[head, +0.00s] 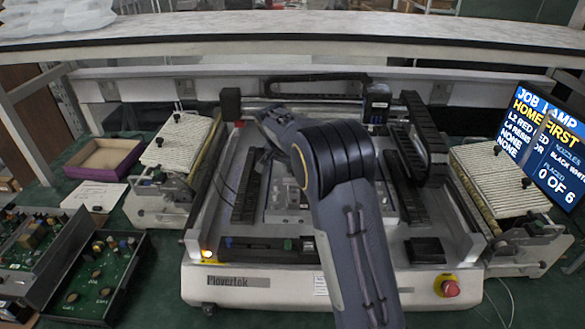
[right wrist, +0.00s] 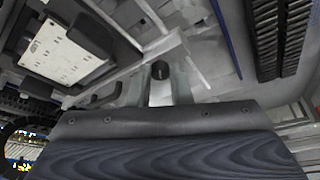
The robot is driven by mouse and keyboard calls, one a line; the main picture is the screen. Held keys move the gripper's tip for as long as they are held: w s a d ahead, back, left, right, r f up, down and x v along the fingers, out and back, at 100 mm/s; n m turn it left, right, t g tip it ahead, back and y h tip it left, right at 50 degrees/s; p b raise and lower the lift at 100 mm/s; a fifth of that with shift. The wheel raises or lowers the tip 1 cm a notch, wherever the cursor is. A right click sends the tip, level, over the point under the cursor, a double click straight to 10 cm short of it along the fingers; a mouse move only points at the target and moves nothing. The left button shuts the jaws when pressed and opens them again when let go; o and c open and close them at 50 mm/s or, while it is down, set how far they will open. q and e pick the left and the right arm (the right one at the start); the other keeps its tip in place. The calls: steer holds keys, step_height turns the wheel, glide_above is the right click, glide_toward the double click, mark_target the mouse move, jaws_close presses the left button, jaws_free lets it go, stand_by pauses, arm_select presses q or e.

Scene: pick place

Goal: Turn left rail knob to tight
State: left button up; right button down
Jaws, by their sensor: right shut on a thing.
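My right arm comes in from the bottom of the head view, bends at its elbow and reaches to the left part of the placing machine (head: 225,278). The wrist hides most of the right gripper there. In the right wrist view my right gripper (right wrist: 161,88) is shut on a small dark round knob (right wrist: 160,69), which I take to be the left rail knob. The knob sits by a pale grey rail. I cannot tell from the picture how far it is turned. My left gripper is not in view.
Feeder banks stand left (head: 180,150) and right (head: 495,180) of the machine. A screen (head: 545,145) at right reads "HOME FIRST" and "0 OF 6". A red stop button (head: 450,288) is at front right. Circuit boards (head: 100,275) and an open box (head: 108,158) lie at left. A shelf (head: 300,42) spans above.

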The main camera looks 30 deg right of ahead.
steer(key=c, duration=1.3)
jaws_free()
steer(key=v, duration=0.7)
steer(key=shift+a+r+b, duration=0.1)
steer(key=shift+r+b, duration=0.25)
steer(key=shift+s, duration=0.15)
